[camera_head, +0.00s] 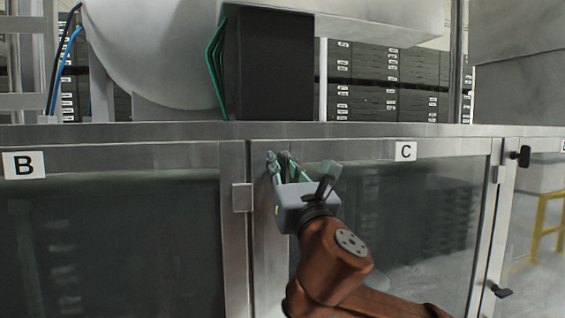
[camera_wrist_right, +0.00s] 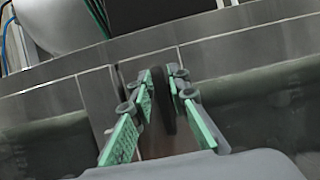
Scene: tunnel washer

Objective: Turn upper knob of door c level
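Door C (camera_head: 420,215) is a glass door in a grey metal frame, marked with a white "C" label (camera_head: 405,151). My right gripper (camera_head: 281,160) is at the upper left of this door, its green-padded fingers pointing at the frame. In the right wrist view, a dark upright knob (camera_wrist_right: 167,112) stands between the two fingers (camera_wrist_right: 161,85). The fingers are apart, with a visible gap on the knob's left side; contact on its right side is unclear. In the head view the gripper hides this knob. My left gripper is not in view.
Door B, with its label (camera_head: 24,164), is to the left, and a hinge block (camera_head: 242,198) sits close left of my gripper. To the right, a black upper knob (camera_head: 523,157) and a lower one (camera_head: 501,291) stick out by the neighbouring door.

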